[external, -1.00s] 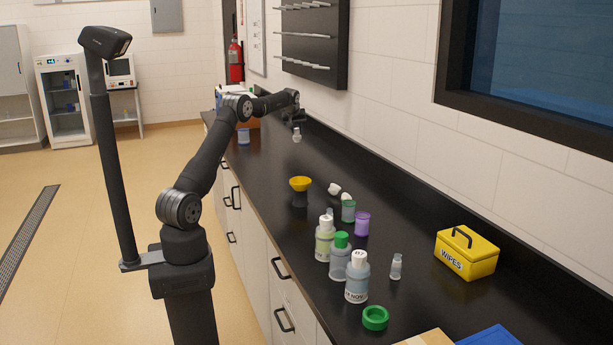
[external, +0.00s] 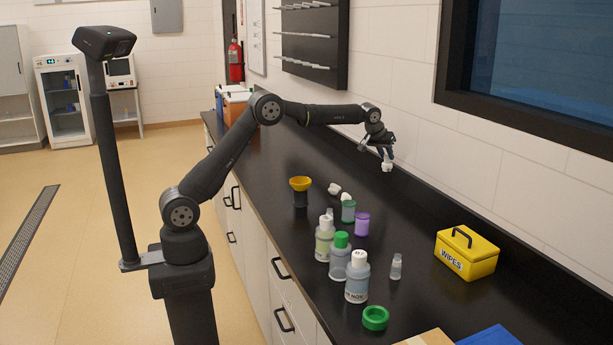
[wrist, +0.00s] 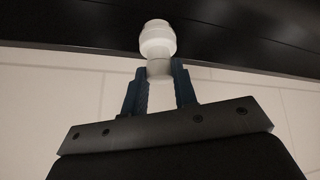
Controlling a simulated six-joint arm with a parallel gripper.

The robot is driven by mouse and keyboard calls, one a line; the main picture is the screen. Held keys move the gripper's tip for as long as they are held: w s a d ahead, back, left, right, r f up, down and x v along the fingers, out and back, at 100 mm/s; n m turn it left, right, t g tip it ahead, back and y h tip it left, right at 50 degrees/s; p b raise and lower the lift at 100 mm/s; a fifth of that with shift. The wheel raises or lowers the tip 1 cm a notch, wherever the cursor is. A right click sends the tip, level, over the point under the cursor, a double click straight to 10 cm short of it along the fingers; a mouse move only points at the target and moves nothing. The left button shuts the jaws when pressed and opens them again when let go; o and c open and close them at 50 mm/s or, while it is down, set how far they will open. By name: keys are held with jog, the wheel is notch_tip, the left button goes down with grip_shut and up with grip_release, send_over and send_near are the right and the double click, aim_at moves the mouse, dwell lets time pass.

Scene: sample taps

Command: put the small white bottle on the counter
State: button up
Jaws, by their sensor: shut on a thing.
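My gripper (external: 385,152) is shut on the small white bottle (external: 387,167), which hangs below it above the far right side of the black counter (external: 420,225), near the wall. In the wrist view the white bottle (wrist: 157,40) sits between the two blue fingers of my gripper (wrist: 160,75), with its wider end past the fingertips. The counter's dark surface (wrist: 240,45) lies behind the bottle in that view. The bottle appears clear of the counter, though the exact gap is hard to tell.
Two small white items (external: 334,189) lie near a green cup (external: 348,211) and a purple cup (external: 362,223). Several bottles (external: 339,262) stand in front, with a small clear bottle (external: 396,267) beside them. A yellow wipes box (external: 467,254) is at right. Counter below the gripper is clear.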

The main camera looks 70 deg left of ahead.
jog(key=s+d+m+h, duration=0.1)
jog(key=s+d+m, duration=0.15)
jog(key=d, duration=1.15)
jog(key=s+d+m+h, duration=0.15)
jog(key=s+d, duration=0.25)
jog(key=d, duration=0.9)
jog(key=s+d+m+h, duration=0.1)
jog(key=s+d+m, duration=0.25)
jog(key=d, duration=1.05)
jog(key=s+d+m+g+h, duration=0.25)
jog(key=s+d+m, duration=0.45)
jog(key=s+d, duration=2.2)
jog(key=shift+t, duration=0.35)
jog(key=shift+w+a+f, duration=0.5)
jog(key=shift+w+f, duration=1.35)
jog(key=shift+w, duration=0.1)
jog(key=shift+w+a+f, duration=0.45)
jog(key=shift+w+f, duration=1.35)
jog(key=shift+w, duration=0.2)
jog(key=shift+w+a+f, duration=0.5)
jog(key=shift+w+f, duration=1.35)
jog(key=shift+w, duration=0.1)
jog(key=shift+f, duration=0.1)
jog(key=o, duration=1)
